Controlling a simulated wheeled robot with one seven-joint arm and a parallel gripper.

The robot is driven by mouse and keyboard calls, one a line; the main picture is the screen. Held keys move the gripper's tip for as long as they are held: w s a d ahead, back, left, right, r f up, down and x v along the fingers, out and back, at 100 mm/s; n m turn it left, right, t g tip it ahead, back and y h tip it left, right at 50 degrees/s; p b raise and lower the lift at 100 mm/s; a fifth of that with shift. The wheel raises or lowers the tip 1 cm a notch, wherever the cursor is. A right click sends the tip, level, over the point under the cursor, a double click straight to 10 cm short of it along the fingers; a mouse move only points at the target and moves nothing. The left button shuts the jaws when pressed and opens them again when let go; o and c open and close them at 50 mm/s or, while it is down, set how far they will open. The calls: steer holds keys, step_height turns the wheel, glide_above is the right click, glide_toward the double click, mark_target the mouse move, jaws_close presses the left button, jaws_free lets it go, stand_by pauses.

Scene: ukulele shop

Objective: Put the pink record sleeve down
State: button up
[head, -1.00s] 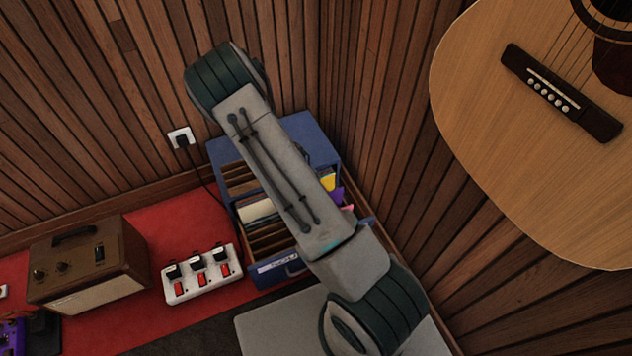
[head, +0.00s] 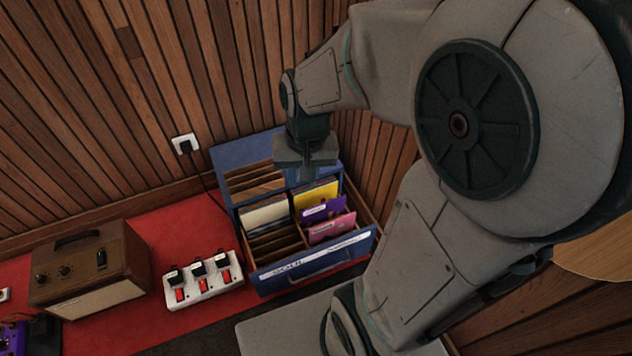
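The pink record sleeve (head: 332,228) is in the right-hand column of the blue record crate (head: 281,276), in front of a purple sleeve (head: 318,211) and a yellow one (head: 316,196). It leans among wooden dividers, and its lower part is hidden in the crate. My gripper (head: 301,176) hangs above the back part of the crate, behind the pink sleeve in the picture and apart from it. Its fingers are small and unclear below the grey wrist block, so I cannot tell whether they are open or shut.
Cream sleeves (head: 265,216) stand in the crate's left column. A white power strip (head: 202,280) with red switches and a brown amplifier (head: 92,271) stand left on the red floor covering (head: 179,226). Wood-slat walls close in behind and right. A guitar body (head: 598,262) shows at right.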

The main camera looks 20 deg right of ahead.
steer(key=s+r+n, duration=0.3)
steer(key=s, duration=0.2)
steer(key=shift+s+d+r+h, duration=0.25)
steer(key=shift+d+h, duration=0.05)
steer(key=a+f+y+b, duration=0.2)
steer(key=a+y+b, duration=0.15)
steer(key=a, duration=0.65)
steer(key=d+r+h+p, duration=0.1)
steer(key=d+r+p, duration=0.2)
steer(key=r+p, duration=0.7)
steer(key=d+r+t+h+p, duration=0.1)
steer(key=d+r+p, duration=0.2)
steer(key=r+p, duration=0.6)
steer(key=d+r+t+h+p, duration=0.1)
steer(key=d+r+p, duration=0.3)
steer(key=r+p, duration=0.6)
step_height(320, 180, up, 2)
steer(key=shift+p, duration=0.3)
steer(key=shift+h, duration=0.25)
